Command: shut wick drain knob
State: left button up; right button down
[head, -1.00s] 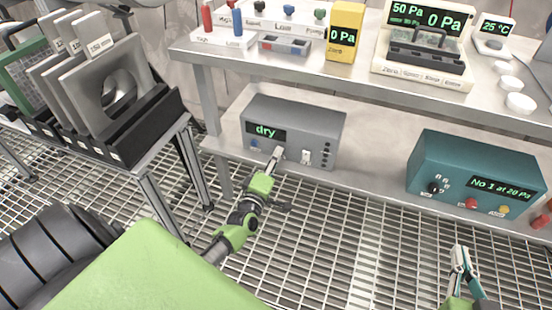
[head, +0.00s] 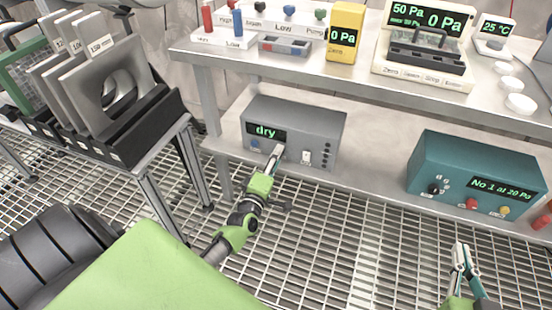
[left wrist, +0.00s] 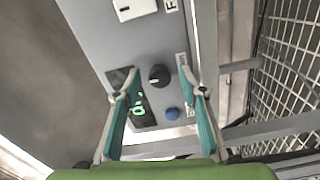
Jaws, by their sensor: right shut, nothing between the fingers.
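A grey box (head: 292,131) with a green "dry" display (head: 265,132) stands on the lower shelf. In the left wrist view its front panel holds a black round knob (left wrist: 159,75), a blue button (left wrist: 173,114) and a white switch (left wrist: 132,8). Label text by the knob is too small to read. My left gripper (head: 275,157) is at the front of this box. In the left wrist view its fingers are open, with the knob showing between the tips; I cannot tell whether they touch it. My right gripper (head: 460,256) is shut and empty over the grating at the lower right.
A teal box (head: 478,170) reading "No 1 at 20 Pa" stands on the lower shelf's right. The upper bench (head: 290,72) carries a yellow gauge (head: 344,32) and a pressure unit (head: 424,45). A rack of plates (head: 110,95) stands left. The grating floor (head: 330,240) is clear.

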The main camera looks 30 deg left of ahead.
pick_arm(q)
jog(key=shift+s, duration=0.1)
jog(key=v, duration=1.1)
jog(key=shift+s, duration=0.4)
